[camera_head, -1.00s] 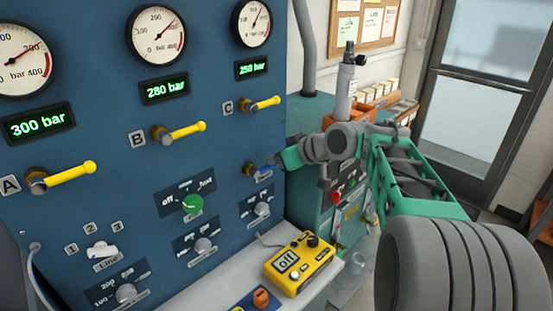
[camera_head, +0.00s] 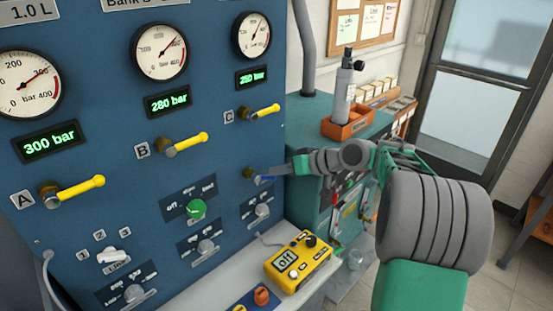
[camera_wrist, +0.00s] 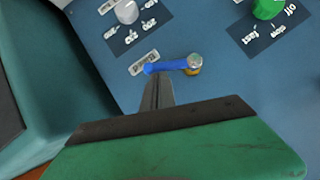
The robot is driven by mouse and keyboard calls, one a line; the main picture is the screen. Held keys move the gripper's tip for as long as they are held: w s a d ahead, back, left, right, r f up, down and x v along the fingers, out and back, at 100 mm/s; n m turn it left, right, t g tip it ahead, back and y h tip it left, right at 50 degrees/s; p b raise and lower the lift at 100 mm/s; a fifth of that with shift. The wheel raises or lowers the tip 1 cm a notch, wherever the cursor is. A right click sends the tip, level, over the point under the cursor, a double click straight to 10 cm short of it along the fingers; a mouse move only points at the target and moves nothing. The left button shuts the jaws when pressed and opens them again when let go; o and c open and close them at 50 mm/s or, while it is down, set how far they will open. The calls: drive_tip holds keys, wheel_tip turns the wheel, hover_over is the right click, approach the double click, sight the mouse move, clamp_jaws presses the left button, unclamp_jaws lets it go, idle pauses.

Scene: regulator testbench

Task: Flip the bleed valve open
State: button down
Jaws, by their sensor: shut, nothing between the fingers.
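The bleed valve is a small blue lever on a brass stem, low on the right side of the blue panel. In the wrist view the blue lever (camera_wrist: 165,67) points left from its round pivot (camera_wrist: 193,64), beside a small label. In the head view the lever (camera_head: 264,178) is partly hidden by my gripper (camera_head: 292,167). My gripper is shut and empty. In the wrist view its fingertips (camera_wrist: 157,80) are at the lever's free end, touching it or very close; I cannot tell which.
Yellow levers A (camera_head: 75,192), B (camera_head: 182,145) and C (camera_head: 262,113) stick out from the panel nearby. A green knob (camera_head: 196,209) sits to the left. A yellow handheld device (camera_head: 299,262) lies on the ledge below. A grey cylinder (camera_head: 345,90) stands behind my arm.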

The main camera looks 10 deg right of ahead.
wheel_tip(320, 180, down, 2)
drive_tip(key=shift+a+f+m+y, duration=0.1)
drive_tip(key=shift+m+y, duration=0.3)
drive_tip(key=shift+y, duration=0.1)
drive_tip(key=shift+f, duration=0.25)
drive_tip(key=shift+s+a+f+b, duration=0.35)
drive_tip(key=shift+a+f+b, duration=0.25)
drive_tip(key=shift+f+b, duration=0.25)
drive_tip(key=shift+s+a+f+b, duration=0.35)
drive_tip(key=shift+a+f+b, duration=0.3)
drive_tip(key=shift+b, duration=0.25)
